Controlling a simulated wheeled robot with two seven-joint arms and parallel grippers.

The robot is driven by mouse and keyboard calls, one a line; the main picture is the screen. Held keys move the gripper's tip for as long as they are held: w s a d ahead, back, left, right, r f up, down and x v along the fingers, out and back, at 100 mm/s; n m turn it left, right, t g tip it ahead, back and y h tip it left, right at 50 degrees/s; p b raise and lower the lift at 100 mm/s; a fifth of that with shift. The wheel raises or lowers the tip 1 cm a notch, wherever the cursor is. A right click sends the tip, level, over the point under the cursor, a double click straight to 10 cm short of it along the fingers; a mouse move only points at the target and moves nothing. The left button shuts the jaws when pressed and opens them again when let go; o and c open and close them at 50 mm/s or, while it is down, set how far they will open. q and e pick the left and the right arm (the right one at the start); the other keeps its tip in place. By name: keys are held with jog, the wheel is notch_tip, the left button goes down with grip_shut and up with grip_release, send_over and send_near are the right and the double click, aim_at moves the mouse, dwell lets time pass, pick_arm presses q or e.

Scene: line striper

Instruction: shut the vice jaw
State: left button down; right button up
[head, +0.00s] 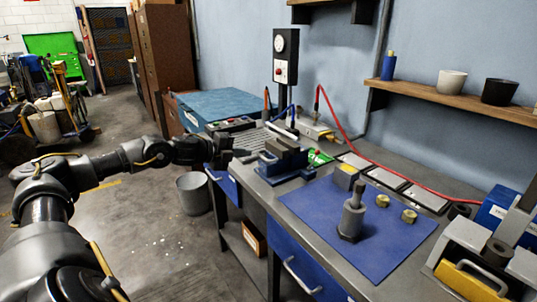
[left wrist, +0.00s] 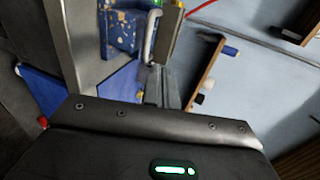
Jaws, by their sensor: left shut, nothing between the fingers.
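The vice (head: 287,161) stands on the bench near its front edge in the head view, with a blue base and grey jaw blocks. I cannot tell how wide the gap between its jaws is. My left gripper (head: 243,156) is just left of the vice, level with its lower part, shut and empty. In the left wrist view its fingers (left wrist: 162,86) are together, pointing toward a worn blue block (left wrist: 121,29) with a pale curved bar, which looks like part of the vice. Contact is not clear. My right gripper is not in view.
A blue mat (head: 385,245) holds a grey upright tool (head: 352,212) and brass-coloured nuts (head: 382,200). A red hose (head: 355,150) runs along the back. A grey and yellow device (head: 470,260) stands at the right. A bucket (head: 193,194) is on the floor beside the bench.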

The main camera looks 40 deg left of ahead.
aim_at(275, 153)
pick_arm(q)
jog(key=p+x, duration=0.3)
jog(key=x, duration=0.5)
jog(key=shift+w, duration=0.25)
jog(key=shift+w+d+f, duration=0.2)
jog(key=shift+w+f, duration=0.1)
jog(key=shift+w, duration=0.3)
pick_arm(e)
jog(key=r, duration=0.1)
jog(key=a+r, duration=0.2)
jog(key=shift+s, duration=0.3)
